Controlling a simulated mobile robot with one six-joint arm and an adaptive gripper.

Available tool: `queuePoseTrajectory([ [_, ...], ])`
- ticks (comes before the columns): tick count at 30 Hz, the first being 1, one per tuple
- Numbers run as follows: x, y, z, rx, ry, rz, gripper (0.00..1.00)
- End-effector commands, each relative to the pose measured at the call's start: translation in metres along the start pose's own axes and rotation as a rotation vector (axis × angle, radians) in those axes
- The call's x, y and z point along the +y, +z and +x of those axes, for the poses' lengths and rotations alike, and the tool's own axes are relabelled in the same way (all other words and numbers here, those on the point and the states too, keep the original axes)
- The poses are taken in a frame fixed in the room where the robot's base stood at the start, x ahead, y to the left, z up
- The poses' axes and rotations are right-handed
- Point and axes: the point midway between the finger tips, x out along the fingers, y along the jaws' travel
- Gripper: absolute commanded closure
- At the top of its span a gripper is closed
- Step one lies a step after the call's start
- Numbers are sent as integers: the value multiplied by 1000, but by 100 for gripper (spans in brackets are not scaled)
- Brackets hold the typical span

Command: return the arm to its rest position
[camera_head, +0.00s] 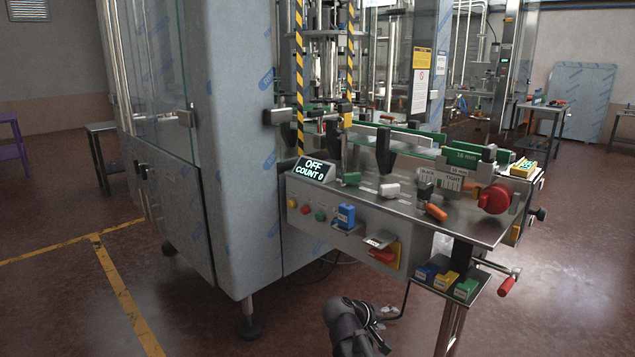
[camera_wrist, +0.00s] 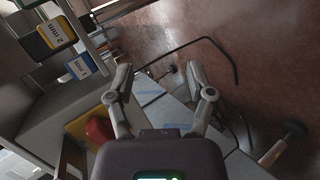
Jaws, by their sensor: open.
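My gripper (camera_wrist: 158,78) is open in the wrist view, its two fingers apart with nothing between them. Beyond the fingers are the floor, a dark bent cable or bar and part of the machine's grey base. In the head view, a dark part of my arm shows at the bottom centre, in front of and below the machine's control panel (camera_head: 328,229). Most of the arm is outside the head view. The gripper appears apart from the panel and the small shelf; the exact gap is hard to tell.
A small shelf (camera_head: 478,268) with blue, yellow and green blocks juts out right of my arm. A red-handled crank (camera_head: 507,286) sticks out beside it. A red switch (camera_head: 384,254) on yellow also shows in the wrist view (camera_wrist: 98,130).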

Motion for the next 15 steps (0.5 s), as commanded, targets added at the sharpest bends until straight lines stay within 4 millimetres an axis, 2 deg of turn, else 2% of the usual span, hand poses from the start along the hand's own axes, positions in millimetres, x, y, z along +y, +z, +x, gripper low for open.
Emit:
queuePoseTrajectory([
  [1, -5, 14, 6, -30, -56, 26, 31],
  [7, -33, 53, 16, -135, -291, 120, 31],
  [15, -68, 94, 9, -253, -605, 235, 31],
])
